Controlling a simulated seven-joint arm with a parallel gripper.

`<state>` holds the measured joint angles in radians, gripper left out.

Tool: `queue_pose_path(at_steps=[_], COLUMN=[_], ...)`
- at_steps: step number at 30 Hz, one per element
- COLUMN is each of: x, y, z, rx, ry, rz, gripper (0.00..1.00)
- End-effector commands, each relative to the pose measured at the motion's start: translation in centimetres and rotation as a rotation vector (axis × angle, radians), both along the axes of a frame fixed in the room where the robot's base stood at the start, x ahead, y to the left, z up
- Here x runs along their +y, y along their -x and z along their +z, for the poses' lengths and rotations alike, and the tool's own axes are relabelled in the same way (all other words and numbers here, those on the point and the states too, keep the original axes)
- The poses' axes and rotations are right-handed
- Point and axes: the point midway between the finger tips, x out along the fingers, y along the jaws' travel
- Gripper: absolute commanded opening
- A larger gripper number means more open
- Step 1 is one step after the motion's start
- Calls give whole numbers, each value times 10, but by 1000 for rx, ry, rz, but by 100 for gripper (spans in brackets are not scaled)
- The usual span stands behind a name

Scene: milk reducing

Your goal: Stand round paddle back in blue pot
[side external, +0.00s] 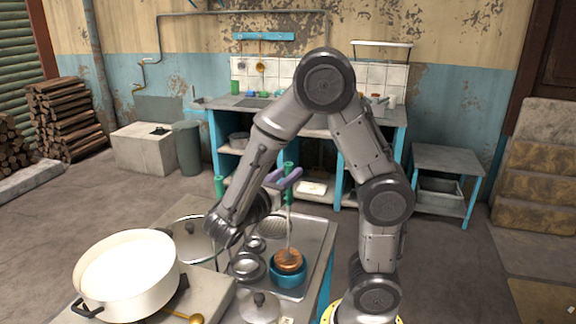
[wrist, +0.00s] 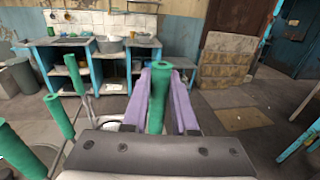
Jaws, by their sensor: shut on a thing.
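The round paddle has a green handle (wrist: 158,98), a thin shaft and a round brown head (side external: 290,260). It is upright, with its head at the mouth of the blue pot (side external: 288,276); whether it touches the pot's bottom is hidden. My gripper (side external: 286,181) has purple fingers and is shut on the green handle, well above the pot. In the wrist view, the gripper's fingers (wrist: 160,100) stand on both sides of the handle. The pot does not show in the wrist view.
A large cream pot (side external: 128,268) of white liquid stands at the left front. Lids and small metal bowls (side external: 247,267) lie on the metal worktop left of the blue pot. Other green handles (wrist: 60,115) rise at the left in the wrist view.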

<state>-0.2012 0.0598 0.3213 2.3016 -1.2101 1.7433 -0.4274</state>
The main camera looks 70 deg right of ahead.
Motion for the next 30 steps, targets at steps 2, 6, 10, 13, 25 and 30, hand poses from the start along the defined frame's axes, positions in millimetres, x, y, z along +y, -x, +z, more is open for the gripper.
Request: queue_pose_path(at_steps=[2,6,10,13,25,30], x=[0,0,0,0,0,0], y=[0,0,0,0,0,0], z=[-6,-15,-23,-27,-32,-32], rx=[3,2,2,0,-1,-1], ry=[1,1,2,2,1,1], rz=[0,1,1,0,0,0], gripper=[0,0,0,0,0,44])
